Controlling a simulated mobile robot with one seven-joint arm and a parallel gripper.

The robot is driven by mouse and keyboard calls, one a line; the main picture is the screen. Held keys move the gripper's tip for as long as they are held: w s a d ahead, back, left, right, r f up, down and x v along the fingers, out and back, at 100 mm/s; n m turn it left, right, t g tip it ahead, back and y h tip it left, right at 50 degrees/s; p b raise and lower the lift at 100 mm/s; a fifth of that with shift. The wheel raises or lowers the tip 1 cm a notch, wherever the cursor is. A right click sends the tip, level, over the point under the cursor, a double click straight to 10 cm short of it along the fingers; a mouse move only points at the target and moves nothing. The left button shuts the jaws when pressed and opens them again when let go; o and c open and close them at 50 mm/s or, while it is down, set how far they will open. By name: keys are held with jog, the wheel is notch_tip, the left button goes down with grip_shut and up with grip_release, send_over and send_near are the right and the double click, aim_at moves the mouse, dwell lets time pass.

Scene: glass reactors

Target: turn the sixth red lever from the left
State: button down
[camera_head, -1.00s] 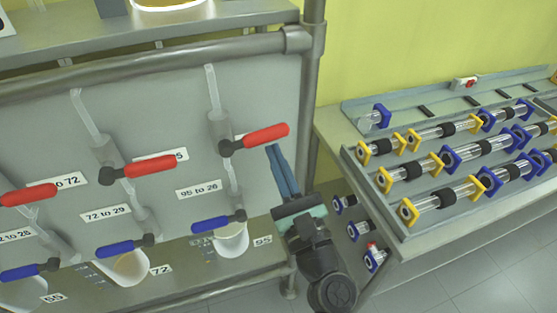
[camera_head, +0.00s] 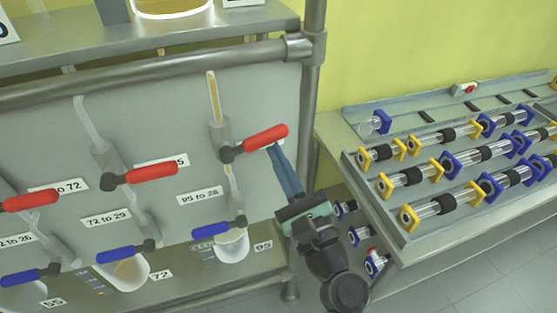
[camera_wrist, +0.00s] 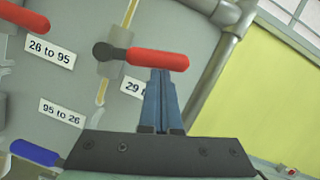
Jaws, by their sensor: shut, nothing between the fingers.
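The rightmost red lever in view (camera_head: 265,137) points right and slightly up from its black valve on the grey panel. It also shows in the wrist view (camera_wrist: 158,60). My gripper (camera_head: 274,150) is shut and empty, its blue fingers with their tips at the underside of this lever's handle near its free end. In the wrist view the fingertips (camera_wrist: 160,73) overlap the handle's lower edge; contact looks likely. The tube above this valve (camera_head: 213,95) holds amber liquid. Two more red levers, one in the middle (camera_head: 152,173) and one at the left edge (camera_head: 30,201), stick out to the right.
Blue levers (camera_head: 211,230) sit below, with glass vessels (camera_head: 232,246) under them. A metal frame post (camera_head: 313,60) stands right of the panel. A bench rack (camera_head: 385,228) with several glass tubes fills the right side.

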aim_at(271, 138)
notch_tip(271, 138, up, 3)
jog(key=n+g+y, duration=0.1)
jog(key=n, duration=0.3)
jog(key=shift+a+n+p, duration=0.1)
jog(key=shift+n+p, duration=0.2)
jog(key=shift+p, duration=0.1)
jog(key=r+n, duration=0.1)
jog(key=n, duration=0.1)
jog(key=a+r+n+g+y+p, duration=0.1)
jog(key=n, duration=0.1)
jog(key=shift+s+r+g, duration=0.15)
jog(key=shift+s+g, duration=0.05)
jog(key=shift+g, duration=0.1)
jog(key=shift+s+a+r+n+g+p, duration=0.2)
jog(key=shift+a+r+n+g+p, duration=0.25)
jog(key=shift+n, duration=0.75)
jog(key=shift+s+a+r+n+g+p, duration=0.15)
jog(key=shift+a+r+n+g+p, duration=0.2)
jog(key=shift+a+n, duration=0.6)
jog(key=shift+s+a+r+n+g+p, duration=0.25)
jog(key=shift+r+n+p, duration=0.25)
jog(key=shift+n, duration=0.95)
jog(key=shift+w+f, duration=0.1)
